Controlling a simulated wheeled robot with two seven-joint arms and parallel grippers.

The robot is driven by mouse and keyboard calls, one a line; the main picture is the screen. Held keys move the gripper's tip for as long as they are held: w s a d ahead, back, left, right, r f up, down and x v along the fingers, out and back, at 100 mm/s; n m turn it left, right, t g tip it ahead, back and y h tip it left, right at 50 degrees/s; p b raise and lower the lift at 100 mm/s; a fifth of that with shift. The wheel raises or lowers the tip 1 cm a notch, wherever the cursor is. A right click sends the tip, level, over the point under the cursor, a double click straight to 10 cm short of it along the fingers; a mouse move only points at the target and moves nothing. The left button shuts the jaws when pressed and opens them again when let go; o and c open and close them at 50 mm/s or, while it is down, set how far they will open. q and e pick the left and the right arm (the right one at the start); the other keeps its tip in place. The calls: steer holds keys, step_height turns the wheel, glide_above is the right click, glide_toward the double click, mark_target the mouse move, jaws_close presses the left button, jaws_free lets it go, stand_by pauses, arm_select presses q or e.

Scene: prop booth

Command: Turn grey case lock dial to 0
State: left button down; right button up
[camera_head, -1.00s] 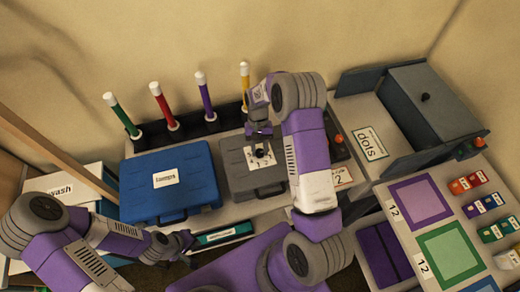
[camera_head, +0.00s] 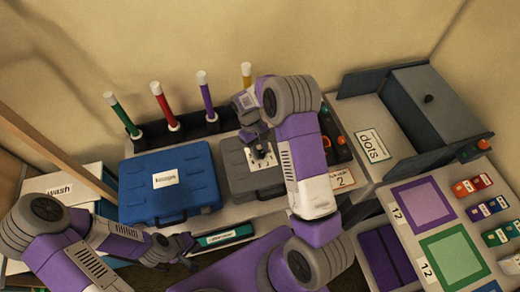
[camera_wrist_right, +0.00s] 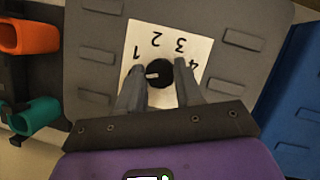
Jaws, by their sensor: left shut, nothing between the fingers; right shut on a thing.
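The grey case (camera_head: 240,184) lies closed beside the blue case. Its white number card (camera_wrist_right: 196,46) shows 1, 2, 3 and 4 in the right wrist view. The black dial (camera_wrist_right: 161,73) sits on this card, and its white pointer aims left, past the 1. My left-hand finger in that view covers the card where the pointer aims, so any mark there is hidden. My right gripper (camera_wrist_right: 160,69) is shut on the dial; in the head view it comes down onto the grey case (camera_head: 259,151). My left gripper (camera_head: 187,241) is shut and empty, low in front of the blue case.
The blue case (camera_head: 170,183) is close on the left. Several coloured tubes, including a purple one (camera_head: 206,96), stand in a dark rack behind.

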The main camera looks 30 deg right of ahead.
stand_by(0.4)
steer(key=o, duration=1)
steer(key=v, duration=0.7)
steer(key=shift+w+r, duration=0.1)
steer(key=shift+r, duration=0.25)
